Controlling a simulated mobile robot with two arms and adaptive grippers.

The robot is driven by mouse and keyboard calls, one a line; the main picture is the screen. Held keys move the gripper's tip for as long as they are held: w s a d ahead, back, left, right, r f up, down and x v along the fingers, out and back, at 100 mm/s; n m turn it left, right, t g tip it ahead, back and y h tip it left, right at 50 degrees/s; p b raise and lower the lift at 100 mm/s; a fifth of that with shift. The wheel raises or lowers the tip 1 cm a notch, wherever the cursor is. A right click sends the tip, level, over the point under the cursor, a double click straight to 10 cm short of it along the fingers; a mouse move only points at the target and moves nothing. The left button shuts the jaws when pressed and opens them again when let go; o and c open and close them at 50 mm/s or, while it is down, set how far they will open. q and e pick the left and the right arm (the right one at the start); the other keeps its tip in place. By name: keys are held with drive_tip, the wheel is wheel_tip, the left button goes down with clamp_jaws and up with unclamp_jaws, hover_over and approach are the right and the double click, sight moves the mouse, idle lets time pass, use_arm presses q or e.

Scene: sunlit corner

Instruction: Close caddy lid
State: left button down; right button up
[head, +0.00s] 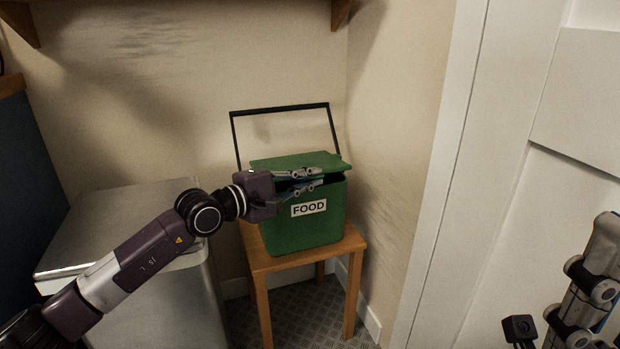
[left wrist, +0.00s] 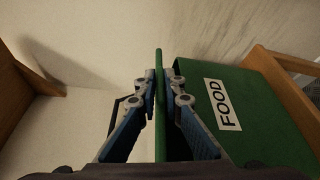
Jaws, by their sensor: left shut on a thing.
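The green food caddy (head: 318,229) stands on a small wooden stool, its white FOOD label facing out. Its green lid (head: 290,162) is slightly raised, with a dark gap between lid and rim at the front. The black handle (head: 281,108) stands upright behind it. My left gripper (head: 314,180) is at the front of the lid, shut on its edge. In the left wrist view the lid (left wrist: 160,83) shows edge-on between the fingers, with the caddy body (left wrist: 262,125) to the right. Part of my right gripper (head: 592,285) shows at the lower right, away from the caddy; its fingertips are unclear.
The wooden stool (head: 357,240) stands in the corner against the walls. A metal bin (head: 130,205) stands to its left, under my left arm. A white door (head: 545,180) is at the right. A wooden shelf (head: 190,6) crosses the top.

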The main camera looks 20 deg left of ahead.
use_arm(q)
drive_tip(key=shift+f, duration=0.65)
drive_tip(key=c, duration=2.1)
unclamp_jaws()
drive_tip(key=shift+r, duration=0.1)
drive_tip(key=shift+s, duration=0.1)
drive_tip(key=shift+v, duration=5.95)
